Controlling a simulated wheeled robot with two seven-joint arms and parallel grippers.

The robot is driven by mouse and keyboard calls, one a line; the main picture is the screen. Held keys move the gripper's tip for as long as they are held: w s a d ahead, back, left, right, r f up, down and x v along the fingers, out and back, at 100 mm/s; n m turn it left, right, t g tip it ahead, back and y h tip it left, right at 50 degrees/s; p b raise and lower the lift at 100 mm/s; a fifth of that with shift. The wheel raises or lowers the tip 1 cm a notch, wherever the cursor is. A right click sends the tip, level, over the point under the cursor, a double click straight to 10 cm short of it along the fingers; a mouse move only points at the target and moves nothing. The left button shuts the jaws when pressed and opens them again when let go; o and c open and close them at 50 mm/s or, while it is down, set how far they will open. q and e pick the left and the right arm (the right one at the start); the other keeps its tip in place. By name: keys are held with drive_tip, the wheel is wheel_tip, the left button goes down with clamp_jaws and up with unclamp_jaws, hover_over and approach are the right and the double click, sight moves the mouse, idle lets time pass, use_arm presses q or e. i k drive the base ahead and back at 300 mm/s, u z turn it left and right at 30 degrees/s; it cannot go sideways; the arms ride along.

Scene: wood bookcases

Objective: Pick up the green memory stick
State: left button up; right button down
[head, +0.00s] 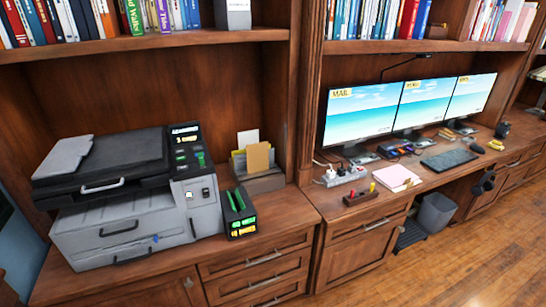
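I cannot clearly make out a green memory stick. A black box with two upright green strips (238,213) stands on the counter just right of the printer; I cannot tell whether the strips are memory sticks. A small dark holder (361,198) on the desk front has a red stick (350,194) and a yellow stick (372,187) standing in it; no green one shows there. Neither of my grippers is in view.
A large grey printer (135,220) fills the left counter. A file box (262,180) stands behind the black box. A power strip (343,177), pink-edged notebook (397,178), keyboard (448,160) and monitors (362,118) are on the desk. A bin (435,213) stands below.

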sight(200, 155)
drive_tip(key=z, duration=1.5)
drive_tip(key=i, duration=1.95)
drive_tip(key=u, duration=2.15)
